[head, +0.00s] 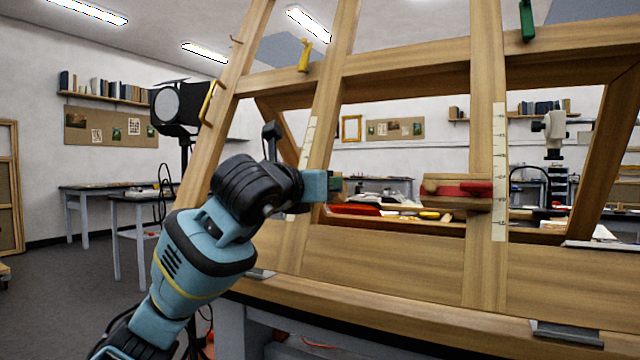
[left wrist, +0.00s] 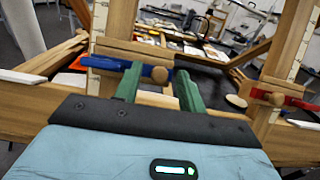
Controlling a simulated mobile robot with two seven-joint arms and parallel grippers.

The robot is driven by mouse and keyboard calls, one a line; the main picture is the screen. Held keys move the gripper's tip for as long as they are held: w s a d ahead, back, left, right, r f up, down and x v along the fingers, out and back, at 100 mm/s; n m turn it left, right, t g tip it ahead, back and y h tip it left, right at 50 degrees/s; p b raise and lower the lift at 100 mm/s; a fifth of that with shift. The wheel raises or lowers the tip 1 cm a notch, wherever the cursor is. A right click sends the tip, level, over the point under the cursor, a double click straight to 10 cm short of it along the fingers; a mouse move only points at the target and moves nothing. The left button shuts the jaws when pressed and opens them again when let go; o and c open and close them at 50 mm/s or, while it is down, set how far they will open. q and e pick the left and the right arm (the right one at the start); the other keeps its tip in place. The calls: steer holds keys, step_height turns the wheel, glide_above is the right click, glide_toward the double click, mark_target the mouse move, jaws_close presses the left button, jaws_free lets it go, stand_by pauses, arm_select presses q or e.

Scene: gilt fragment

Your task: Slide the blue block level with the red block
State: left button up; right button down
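The blue block (left wrist: 156,73) is a blue bar on the left upright of a wooden frame, with a round wooden knob (left wrist: 161,76) in front. My left gripper (left wrist: 158,90) is open, its green fingers apart on either side of the knob. In the head view my left gripper (head: 335,184) is at the left upright and hides the blue block. The red block (head: 474,189) is on the right upright, beside a numbered scale strip (head: 499,170); it also shows at the right of the left wrist view (left wrist: 296,102). My right gripper is not in view.
The wooden frame has a slanting upright (head: 222,105) at left and a wide lower board (head: 390,262). Clamps, yellow (head: 304,56) and green (head: 526,20), sit high on it. A black lamp (head: 178,108) stands to the left. Tables with clutter stand behind.

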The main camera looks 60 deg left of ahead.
arm_select(q)
steer(key=v, duration=0.8)
steer(key=shift+b, duration=0.3)
steer(key=shift+w, duration=0.1)
